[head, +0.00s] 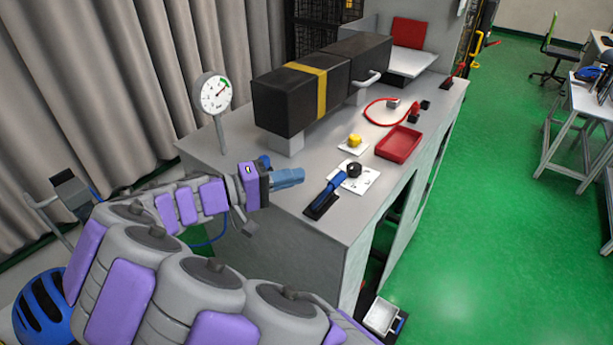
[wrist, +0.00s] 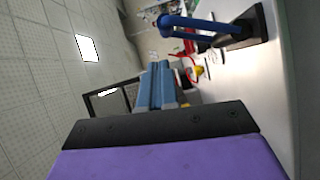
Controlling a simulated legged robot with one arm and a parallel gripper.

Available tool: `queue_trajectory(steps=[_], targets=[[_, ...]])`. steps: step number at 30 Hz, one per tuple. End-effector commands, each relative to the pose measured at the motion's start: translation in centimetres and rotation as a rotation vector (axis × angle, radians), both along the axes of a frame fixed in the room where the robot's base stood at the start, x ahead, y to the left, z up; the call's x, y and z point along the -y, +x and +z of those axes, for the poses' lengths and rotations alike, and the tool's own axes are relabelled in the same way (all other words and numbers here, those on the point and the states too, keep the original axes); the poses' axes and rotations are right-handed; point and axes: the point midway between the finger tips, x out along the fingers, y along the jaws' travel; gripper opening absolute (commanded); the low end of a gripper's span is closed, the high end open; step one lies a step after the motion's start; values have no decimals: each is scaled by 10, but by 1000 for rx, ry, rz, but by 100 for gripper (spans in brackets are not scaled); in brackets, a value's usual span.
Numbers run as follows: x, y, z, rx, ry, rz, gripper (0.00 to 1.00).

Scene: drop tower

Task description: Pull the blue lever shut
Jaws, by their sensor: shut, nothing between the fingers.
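The blue lever (head: 328,192) sits on a dark base near the front edge of the grey bench, tilted up and to the right in the head view. In the wrist view the blue lever (wrist: 190,23) shows at the top, with its dark base (wrist: 252,28) at the right. My gripper (head: 290,177) is just left of the lever in the head view, above the bench top. Its light-blue fingers are closed together and empty; they also show in the wrist view (wrist: 157,85). A gap shows between the fingers and the lever.
A white plate with a black knob (head: 354,170) stands right beside the lever. A yellow button (head: 355,140), a red tray (head: 398,144) and a large black box with a yellow band (head: 307,85) lie farther back. A dial gauge (head: 215,94) stands at the left edge.

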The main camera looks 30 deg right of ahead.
Motion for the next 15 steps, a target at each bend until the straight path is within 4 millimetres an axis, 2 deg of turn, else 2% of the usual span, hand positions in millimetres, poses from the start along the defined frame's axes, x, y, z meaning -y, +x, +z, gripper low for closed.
queue_trajectory(steps=[1,6,10,15], targets=[[-14,2,4,0,-2,8,0],[-49,5,11,1,0,6,0],[-68,9,15,1,2,6,0],[-79,9,18,1,5,3,0]])
